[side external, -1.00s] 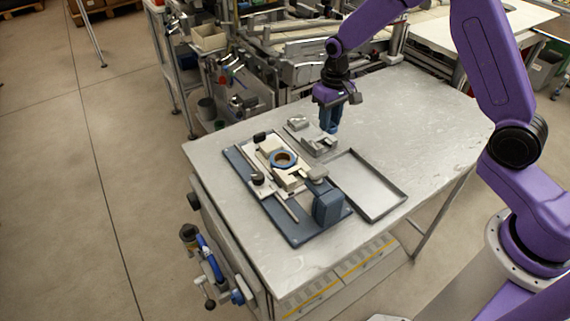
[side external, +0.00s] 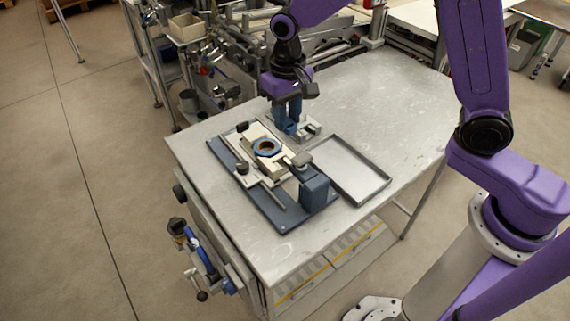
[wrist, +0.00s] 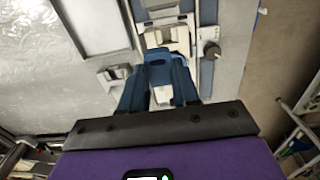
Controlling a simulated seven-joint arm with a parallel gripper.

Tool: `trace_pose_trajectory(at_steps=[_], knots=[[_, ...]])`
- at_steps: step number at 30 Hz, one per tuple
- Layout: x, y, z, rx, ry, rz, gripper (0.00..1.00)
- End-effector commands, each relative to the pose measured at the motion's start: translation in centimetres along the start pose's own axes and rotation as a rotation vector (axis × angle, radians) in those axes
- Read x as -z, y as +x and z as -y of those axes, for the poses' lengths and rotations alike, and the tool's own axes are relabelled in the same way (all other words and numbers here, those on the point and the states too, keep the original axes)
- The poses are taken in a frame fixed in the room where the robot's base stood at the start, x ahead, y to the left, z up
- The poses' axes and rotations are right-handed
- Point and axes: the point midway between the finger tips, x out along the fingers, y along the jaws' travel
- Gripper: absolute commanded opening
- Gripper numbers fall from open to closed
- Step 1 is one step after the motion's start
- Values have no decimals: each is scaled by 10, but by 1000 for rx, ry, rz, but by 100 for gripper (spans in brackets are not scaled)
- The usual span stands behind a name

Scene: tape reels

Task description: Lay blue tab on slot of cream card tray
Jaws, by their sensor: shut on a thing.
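My gripper (side external: 289,128) has blue fingers, which also show in the wrist view (wrist: 159,88). It is shut on a small blue tab (wrist: 159,62) between the fingertips. In the side external view I cannot separate the tab clearly from the fingers. The cream card tray (side external: 250,133) lies on a dark blue base plate, with a blue-rimmed ring (side external: 267,148) around a dark brown centre on it. The tray also shows in the wrist view (wrist: 178,37), just beyond the tab. My gripper is behind the ring, near the tray's far edge. I cannot make out the slot clearly.
A grey fixture (side external: 312,128) stands by my gripper on the metal table. An empty shallow grey tray (side external: 372,185) lies to its right. A dark blue block (side external: 314,194) stands at the base plate's front end. The table's right rear area is clear.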

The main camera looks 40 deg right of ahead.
Motion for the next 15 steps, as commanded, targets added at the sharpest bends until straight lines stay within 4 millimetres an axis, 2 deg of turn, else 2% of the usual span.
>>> trace_pose_trajectory(at_steps=[4,12,15], knots=[[-10,0,12,-2,1,3,8],[-11,44,12,-3,4,6,8],[-11,53,12,-2,4,4,8]])
